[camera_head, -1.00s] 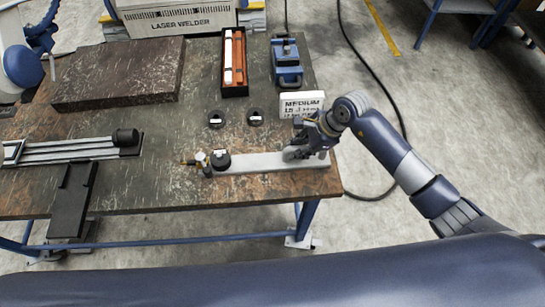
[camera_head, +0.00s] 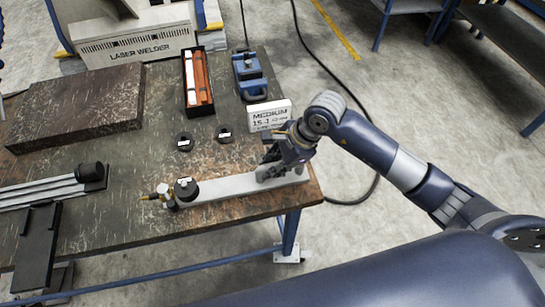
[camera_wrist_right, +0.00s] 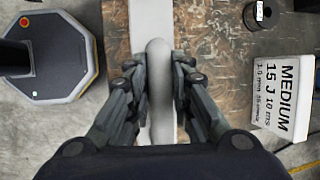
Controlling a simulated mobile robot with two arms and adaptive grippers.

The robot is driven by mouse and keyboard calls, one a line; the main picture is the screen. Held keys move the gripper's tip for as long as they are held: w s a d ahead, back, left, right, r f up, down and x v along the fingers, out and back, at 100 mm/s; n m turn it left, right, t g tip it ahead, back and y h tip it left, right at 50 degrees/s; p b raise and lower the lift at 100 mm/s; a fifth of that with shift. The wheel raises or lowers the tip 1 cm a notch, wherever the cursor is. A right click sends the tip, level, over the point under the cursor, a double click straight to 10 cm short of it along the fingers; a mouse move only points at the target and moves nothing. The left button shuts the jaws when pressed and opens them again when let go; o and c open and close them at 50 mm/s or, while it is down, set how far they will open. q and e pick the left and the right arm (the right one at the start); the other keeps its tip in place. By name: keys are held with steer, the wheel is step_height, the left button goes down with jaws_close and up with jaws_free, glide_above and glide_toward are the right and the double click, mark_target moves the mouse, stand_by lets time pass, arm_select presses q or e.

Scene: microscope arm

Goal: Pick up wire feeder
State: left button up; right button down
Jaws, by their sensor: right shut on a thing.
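A long pale grey bar (camera_head: 225,187) lies along the front edge of the table, with a black knob and brass fitting at its left end. I cannot tell for sure whether this bar is the wire feeder. My right gripper (camera_head: 272,165) is at the bar's right end, pointing down. In the right wrist view, its fingers (camera_wrist_right: 158,85) are shut on the rounded grey ridge of the bar (camera_wrist_right: 153,25). The bar looks to be resting on the table. A blue device with a handle (camera_head: 250,73) stands at the back right of the table. My left gripper is out of view.
On the table (camera_head: 120,225) are a dark slab (camera_head: 80,105), an orange tool case (camera_head: 197,82), two small black rings (camera_head: 184,142), a white label block (camera_head: 269,115) and a black-grey rail (camera_head: 50,190). A laser welder (camera_head: 135,45) stands behind. Open floor lies to the right.

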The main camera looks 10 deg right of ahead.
steer(key=s+a+r+b, duration=0.1)
steer(key=s+a+b, duration=0.1)
steer(key=s, duration=0.9)
steer(key=shift+a+r+b, duration=0.15)
steer(key=shift+a+b, duration=0.2)
steer(key=shift+b, duration=0.3)
steer(key=shift+s, duration=0.1)
steer(key=shift+w+d+f+b, duration=0.6)
steer(key=shift+w+b, duration=0.85)
steer(key=shift+w, duration=1.1)
steer(key=shift+w+d+f+b, duration=0.65)
steer(key=shift+w+b, duration=0.85)
steer(key=shift+w, duration=1.1)
steer(key=shift+w+d+f+b, duration=0.6)
steer(key=shift+w+b, duration=0.85)
steer(key=shift+w, duration=1.1)
steer(key=shift+f+b, duration=0.4)
steer(key=shift+s+f, duration=0.1)
steer(key=shift+f, duration=0.05)
